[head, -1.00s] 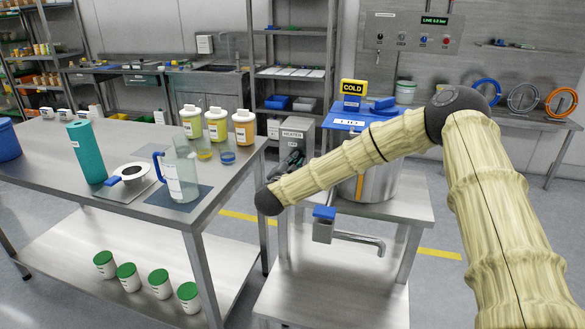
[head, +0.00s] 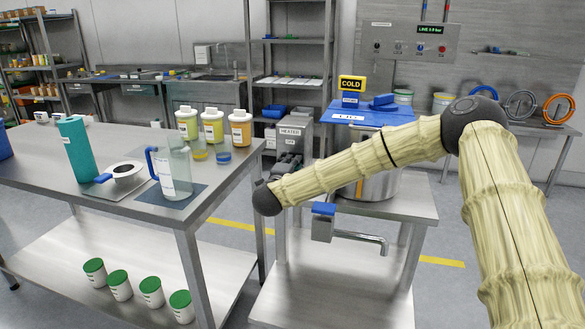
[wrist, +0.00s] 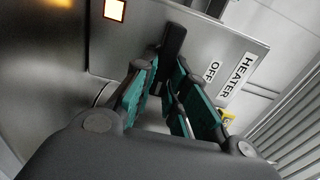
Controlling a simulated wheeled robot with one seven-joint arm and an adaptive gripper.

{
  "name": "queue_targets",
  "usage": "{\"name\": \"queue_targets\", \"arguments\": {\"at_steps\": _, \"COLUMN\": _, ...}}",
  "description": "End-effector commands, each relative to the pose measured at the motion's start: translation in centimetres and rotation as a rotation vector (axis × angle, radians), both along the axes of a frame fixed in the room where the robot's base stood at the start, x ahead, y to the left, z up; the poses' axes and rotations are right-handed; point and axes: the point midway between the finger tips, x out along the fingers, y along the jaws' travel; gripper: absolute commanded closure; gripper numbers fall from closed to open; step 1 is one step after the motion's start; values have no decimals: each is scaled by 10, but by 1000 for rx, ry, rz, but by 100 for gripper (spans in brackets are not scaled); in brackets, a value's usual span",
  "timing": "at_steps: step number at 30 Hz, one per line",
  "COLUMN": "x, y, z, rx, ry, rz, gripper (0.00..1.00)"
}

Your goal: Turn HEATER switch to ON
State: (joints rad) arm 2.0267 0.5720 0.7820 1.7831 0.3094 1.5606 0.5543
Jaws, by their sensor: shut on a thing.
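In the wrist view the panel (wrist: 240,45) carries the labels HEATER (wrist: 236,77) and OFF (wrist: 212,71). A black switch lever (wrist: 173,42) sticks out between the teal-padded fingers. My gripper (wrist: 170,90) is shut on this lever; in the head view my gripper (head: 287,163) is at the box's front. The fingers hide the lever's base, and an ON label cannot be seen.
A lit square lamp (wrist: 115,10) is on the panel. A tap with a blue handle (head: 323,209) projects below my forearm. The steel table (head: 100,190) with jug and bottles is close on the left.

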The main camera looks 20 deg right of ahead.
Motion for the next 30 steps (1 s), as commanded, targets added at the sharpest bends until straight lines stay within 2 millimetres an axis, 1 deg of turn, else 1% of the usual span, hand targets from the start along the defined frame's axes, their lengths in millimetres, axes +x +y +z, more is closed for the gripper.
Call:
{"name": "queue_targets", "arguments": {"at_steps": 1, "x": -1, "y": -1, "z": -3, "rx": 7, "ry": -1, "rz": -2, "gripper": 100}}
{"name": "queue_targets", "arguments": {"at_steps": 17, "x": -1, "y": -1, "z": -4, "rx": 24, "ry": -11, "rz": -2, "gripper": 100}}
{"name": "queue_targets", "arguments": {"at_steps": 18, "x": -1, "y": -1, "z": -4, "rx": 24, "ry": -11, "rz": -1, "gripper": 78}}
{"name": "queue_targets", "arguments": {"at_steps": 20, "x": -1, "y": -1, "z": -3, "rx": 24, "ry": -11, "rz": -1, "gripper": 68}}
{"name": "queue_targets", "arguments": {"at_steps": 21, "x": -1, "y": -1, "z": -3, "rx": 23, "ry": -12, "rz": -1, "gripper": 64}}
{"name": "queue_targets", "arguments": {"at_steps": 30, "x": -1, "y": 0, "z": -2, "rx": 23, "ry": -13, "rz": 0, "gripper": 64}}
